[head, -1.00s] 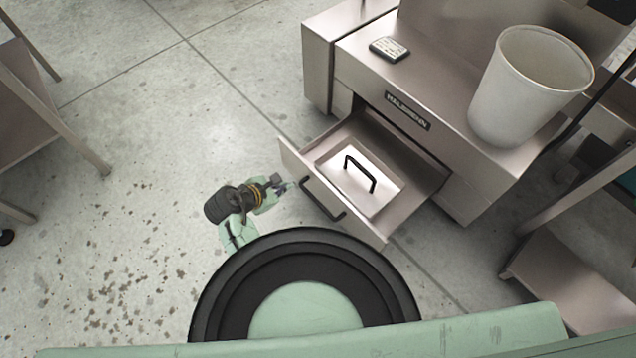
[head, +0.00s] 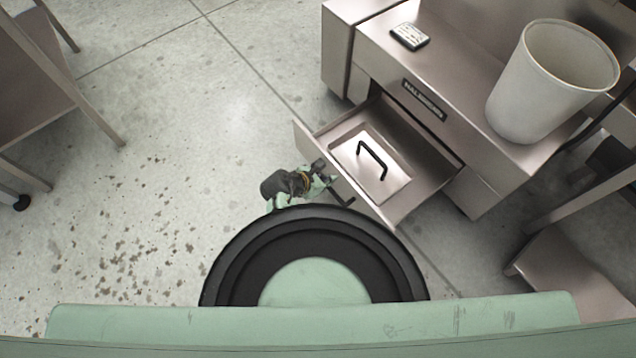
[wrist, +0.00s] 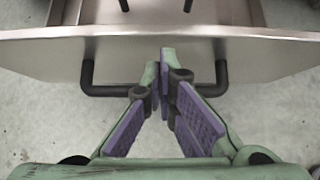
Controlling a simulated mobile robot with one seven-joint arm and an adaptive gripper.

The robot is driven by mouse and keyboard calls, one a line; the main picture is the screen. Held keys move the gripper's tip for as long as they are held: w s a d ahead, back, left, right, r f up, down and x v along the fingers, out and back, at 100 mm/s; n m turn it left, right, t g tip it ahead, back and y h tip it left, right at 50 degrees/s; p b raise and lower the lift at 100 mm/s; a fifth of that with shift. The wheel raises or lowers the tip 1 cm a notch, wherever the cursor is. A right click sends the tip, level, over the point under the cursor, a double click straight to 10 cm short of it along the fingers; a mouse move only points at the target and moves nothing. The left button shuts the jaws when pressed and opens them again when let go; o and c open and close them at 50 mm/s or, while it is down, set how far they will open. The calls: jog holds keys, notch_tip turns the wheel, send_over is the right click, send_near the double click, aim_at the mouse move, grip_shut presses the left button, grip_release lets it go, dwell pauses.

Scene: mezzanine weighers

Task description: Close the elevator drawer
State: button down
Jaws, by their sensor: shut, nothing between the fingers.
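The drawer (head: 418,203) is pulled out of the steel cabinet, and a flat lid with a black handle (head: 372,160) lies inside it. In the wrist view the drawer front (wrist: 270,58) spans the picture, with its black bar handle (wrist: 108,91) low on the outer face. My gripper (head: 328,181) is in front of the drawer front by the handle. In the wrist view my gripper (wrist: 163,70) has its purple-padded fingertips together and empty, over the middle of the handle. I cannot tell whether they touch the drawer front.
A white bucket (head: 525,115) and a small keypad-like object (head: 410,37) stand on the cabinet top (head: 455,85). A steel table (head: 50,85) is at the left and a low steel shelf (head: 570,275) at the right. The speckled floor at left is clear.

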jog(key=shift+w+d, duration=0.3)
jog(key=shift+d, duration=0.1)
jog(key=w+d+b, duration=0.1)
jog(key=w+d, duration=0.9)
jog(key=d, duration=0.4)
jog(key=w+d+b, duration=0.2)
jog(key=w+d, duration=0.8)
jog(key=d, duration=0.4)
jog(key=shift+w+b, duration=0.3)
jog(key=shift+w, duration=0.05)
jog(key=shift+d+r, duration=0.15)
